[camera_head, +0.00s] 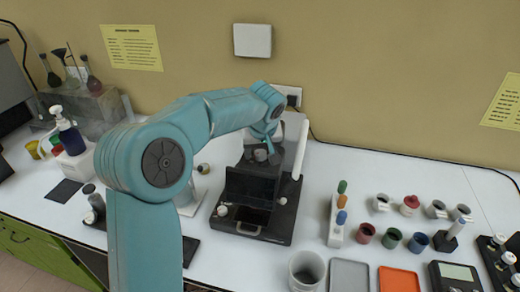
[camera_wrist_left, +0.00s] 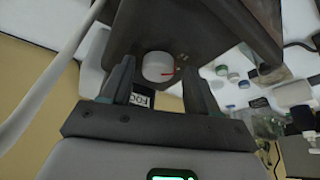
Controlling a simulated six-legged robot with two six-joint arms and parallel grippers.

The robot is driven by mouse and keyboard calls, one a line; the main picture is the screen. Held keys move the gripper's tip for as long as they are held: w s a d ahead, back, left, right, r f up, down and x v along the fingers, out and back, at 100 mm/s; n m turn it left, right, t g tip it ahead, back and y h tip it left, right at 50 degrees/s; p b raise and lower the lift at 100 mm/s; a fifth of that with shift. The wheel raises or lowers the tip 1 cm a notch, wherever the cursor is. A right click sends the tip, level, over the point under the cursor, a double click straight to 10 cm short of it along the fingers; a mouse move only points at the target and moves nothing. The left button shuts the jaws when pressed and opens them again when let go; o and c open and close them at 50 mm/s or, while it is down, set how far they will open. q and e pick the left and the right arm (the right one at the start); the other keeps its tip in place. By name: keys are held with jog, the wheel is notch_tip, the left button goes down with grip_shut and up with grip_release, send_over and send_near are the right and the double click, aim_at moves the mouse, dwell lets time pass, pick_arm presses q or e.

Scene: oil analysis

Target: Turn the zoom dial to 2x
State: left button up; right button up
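My right gripper is not in view.
A white tube (camera_head: 300,150) rises beside the instrument. Right of it are a small rack (camera_head: 336,222), several coloured cups (camera_head: 391,238), a grey beaker (camera_head: 306,269) and an orange tray (camera_head: 398,280). A pump bottle (camera_head: 70,136) stands at left. The back right bench is clear.

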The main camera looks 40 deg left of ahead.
pick_arm(q)
jog(key=shift+w+d, duration=0.15)
jog(key=shift+w, duration=0.05)
jog(key=c, duration=0.9)
jog(key=shift+s, duration=0.15)
